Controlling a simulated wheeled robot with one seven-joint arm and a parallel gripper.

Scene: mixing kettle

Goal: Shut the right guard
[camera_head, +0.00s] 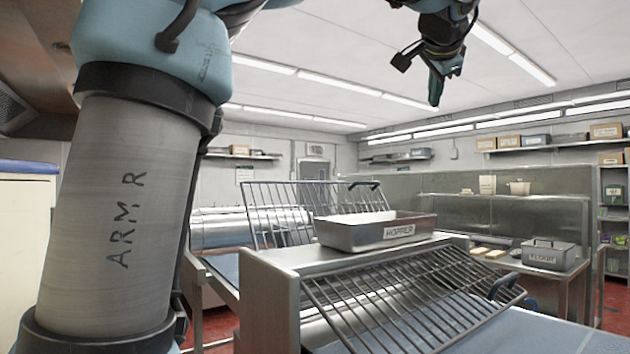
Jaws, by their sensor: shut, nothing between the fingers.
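The right guard (403,298) is a barred metal grille in the lower middle of the head view. It slopes beside the steel housing, with a curved metal drum partly visible beneath its bars. My gripper (435,102) is high above the right guard, pointing down, shut and empty, touching nothing.
A metal tray marked HOPPER (375,231) stands on the steel housing (270,300) between the guards. A box marked FLOUR (549,254) stands on a bench at right. My arm blocks the left side. The air between my gripper and the hopper is clear.

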